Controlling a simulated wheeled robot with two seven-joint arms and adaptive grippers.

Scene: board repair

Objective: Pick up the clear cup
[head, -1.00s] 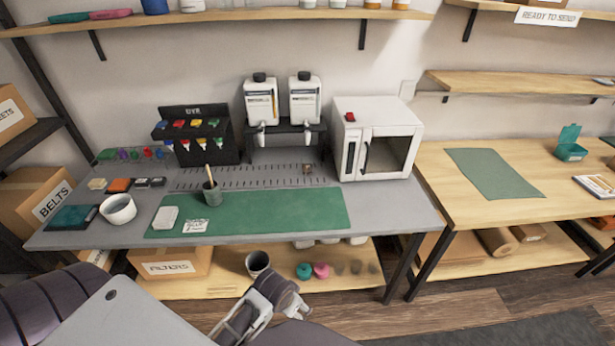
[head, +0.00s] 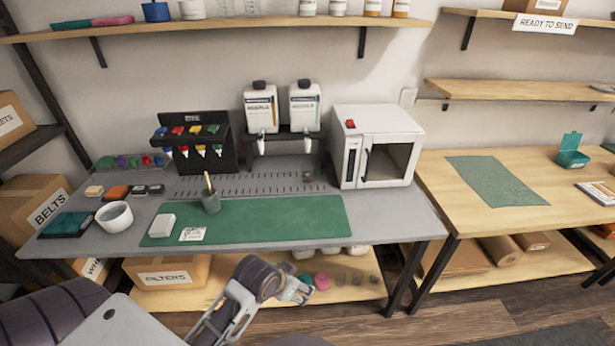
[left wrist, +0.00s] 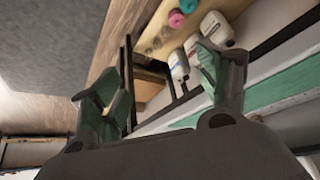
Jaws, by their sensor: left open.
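Small see-through cups (head: 357,279) stand in a row on the low shelf under the grey workbench, right of a pink round item (head: 322,281). They look faint, and I cannot tell which is meant. They also show in the left wrist view (left wrist: 154,45), beyond the fingers. Two clear glass-like containers (head: 252,7) stand on the upper wall shelf. My left gripper (head: 301,291) is in front of the low shelf, left of the see-through cups. In the left wrist view its fingers (left wrist: 164,80) are spread, with nothing between them. My right gripper is not in view.
The workbench (head: 395,215) and its front edge overhang the low shelf (head: 215,300). A filters box (head: 168,273) stands at the shelf's left and white bottles behind the cups. A dark table leg (head: 402,280) is right of the cups. The floor in front is clear.

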